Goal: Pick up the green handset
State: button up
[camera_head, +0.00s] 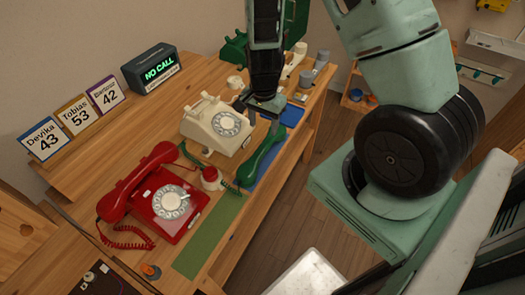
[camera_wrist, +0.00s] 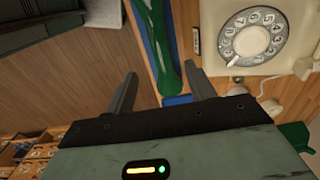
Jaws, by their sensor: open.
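The green handset (camera_head: 262,155) lies lengthwise near the table's front edge, partly over a blue mat (camera_head: 292,116), to the right of the white dial phone (camera_head: 217,124). A green coiled cord runs from its near end. My gripper (camera_head: 266,104) is above the far end of the handset. In the wrist view the gripper (camera_wrist: 162,92) is open, with one finger on each side of the green handset (camera_wrist: 166,55) in the picture. Nothing is held between the fingers. The exact height gap cannot be told.
A red dial phone (camera_head: 168,203) with its handset on it stands at the near left, beside a green mat (camera_head: 211,236). A green phone (camera_head: 234,48) stands at the back. A display (camera_head: 153,69) reads "NO CALL", beside number cards (camera_head: 76,113). Floor (camera_head: 300,205) lies right of the table.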

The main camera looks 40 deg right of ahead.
aim_at(263, 147)
notch_tip(263, 147, down, 7)
jog(key=shift+r+p, duration=0.15)
jog(key=shift+p, duration=0.3)
jog(key=shift+f+p, duration=1.05)
jog(key=shift+f, duration=1.7)
grip_shut()
jog(key=shift+r, duration=0.1)
